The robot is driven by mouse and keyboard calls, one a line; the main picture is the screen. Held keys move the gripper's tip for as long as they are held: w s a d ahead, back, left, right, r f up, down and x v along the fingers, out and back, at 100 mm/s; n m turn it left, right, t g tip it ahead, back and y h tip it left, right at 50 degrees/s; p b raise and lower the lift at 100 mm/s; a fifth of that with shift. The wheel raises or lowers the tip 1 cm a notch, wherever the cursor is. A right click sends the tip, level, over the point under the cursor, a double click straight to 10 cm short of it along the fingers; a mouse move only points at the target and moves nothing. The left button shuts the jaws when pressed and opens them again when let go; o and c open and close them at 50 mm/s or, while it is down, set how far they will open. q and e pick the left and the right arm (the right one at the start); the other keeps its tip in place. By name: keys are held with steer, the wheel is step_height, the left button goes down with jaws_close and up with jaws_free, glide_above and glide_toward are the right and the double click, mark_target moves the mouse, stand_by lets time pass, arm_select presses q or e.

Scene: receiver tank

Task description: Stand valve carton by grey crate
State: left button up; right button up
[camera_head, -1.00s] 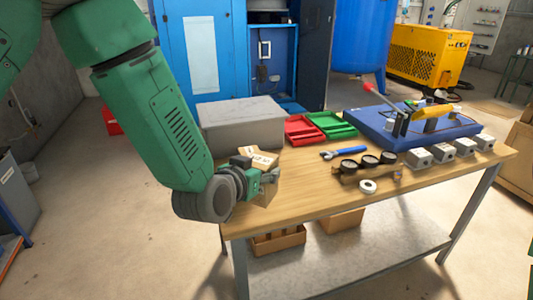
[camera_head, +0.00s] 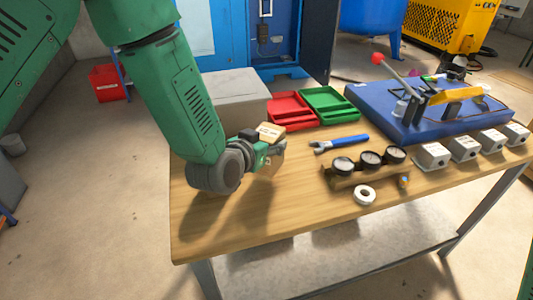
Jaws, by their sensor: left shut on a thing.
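The valve carton (camera_head: 269,132) is a small tan cardboard box with a white label on its top. My left gripper (camera_head: 268,150) is shut on it. The gripper and my forearm hide much of the carton, and I cannot tell whether its bottom touches the table. The grey crate (camera_head: 240,88) stands at the table's back left corner, just behind the carton. My forearm covers the crate's left part. My right gripper is not in view.
The wooden table (camera_head: 290,205) has free room at its front left. A red tray (camera_head: 290,112) and a green tray (camera_head: 330,103) lie right of the crate. A blue wrench (camera_head: 340,144), a gauge holder (camera_head: 365,172) and a white tape roll (camera_head: 364,195) lie further right.

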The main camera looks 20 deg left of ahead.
arm_select(q)
step_height(320, 180, down, 3)
steer(key=shift+s+d+r, duration=0.1)
steer(key=shift+d+f, duration=0.1)
steer(key=shift+f, duration=0.25)
steer(key=shift+d, duration=0.15)
steer(key=shift+f+b, duration=0.1)
steer(key=shift+b, duration=0.2)
steer(key=o, duration=1.3)
steer(key=shift+a, duration=0.25)
